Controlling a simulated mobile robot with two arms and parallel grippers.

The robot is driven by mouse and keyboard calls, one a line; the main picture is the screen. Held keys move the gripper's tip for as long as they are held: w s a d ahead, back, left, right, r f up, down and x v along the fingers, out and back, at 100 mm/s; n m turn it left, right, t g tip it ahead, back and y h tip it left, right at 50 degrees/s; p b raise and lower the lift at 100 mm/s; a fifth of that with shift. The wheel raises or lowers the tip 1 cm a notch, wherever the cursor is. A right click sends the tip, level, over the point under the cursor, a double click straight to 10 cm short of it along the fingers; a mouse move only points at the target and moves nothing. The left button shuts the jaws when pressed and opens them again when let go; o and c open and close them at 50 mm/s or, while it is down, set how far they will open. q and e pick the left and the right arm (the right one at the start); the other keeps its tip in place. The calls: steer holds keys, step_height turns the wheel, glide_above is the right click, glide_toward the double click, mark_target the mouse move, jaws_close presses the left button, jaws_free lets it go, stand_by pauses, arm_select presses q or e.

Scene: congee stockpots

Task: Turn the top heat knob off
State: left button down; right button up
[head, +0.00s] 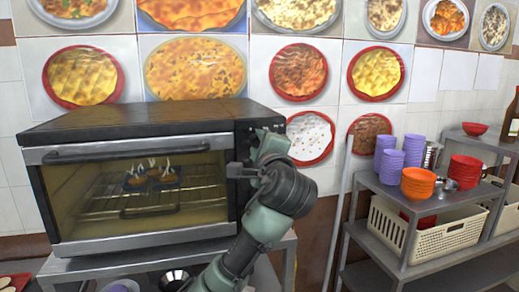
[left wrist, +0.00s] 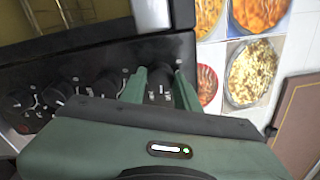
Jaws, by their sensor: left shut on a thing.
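The toaster oven (head: 140,165) stands on a cart with its black control panel (head: 245,136) on the right side. In the left wrist view, several black knobs sit in a row on that panel. The top heat knob (left wrist: 160,77) is at the right end of this row. My left gripper (head: 257,150) is at the upper part of the panel, and its green fingers (left wrist: 161,88) are closed around the knob from both sides. My gripper and arm hide most of the panel in the head view. My right gripper is not in view.
Steaming food (head: 152,180) sits on the rack behind the oven's closed glass door. A metal shelf (head: 400,190) with purple cups (head: 389,160), orange bowls (head: 418,183) and a cream basket (head: 450,232) stands to the right. A pale pole (head: 338,210) leans between them.

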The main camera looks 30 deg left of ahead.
arm_select(q)
steer(key=shift+w+d+f+n+g+y+b, duration=0.1)
steer(key=shift+n+g+y+b, duration=0.15)
steer(key=shift+n+b, duration=2.3)
steer(key=shift+a+f+n+g+y+b, duration=0.1)
steer(key=shift+n+g+y+b, duration=0.35)
steer(key=shift+n, duration=3.95)
steer(key=shift+w+d+f+n+g+y+b, duration=0.1)
steer(key=shift+n+b, duration=1.65)
steer(key=shift+n, duration=1.7)
steer(key=c, duration=1)
jaws_free()
steer(key=shift+c, duration=0.2)
steer(key=shift+s+r, duration=0.1)
steer(key=shift+r, duration=0.05)
steer(key=shift+d, duration=0.1)
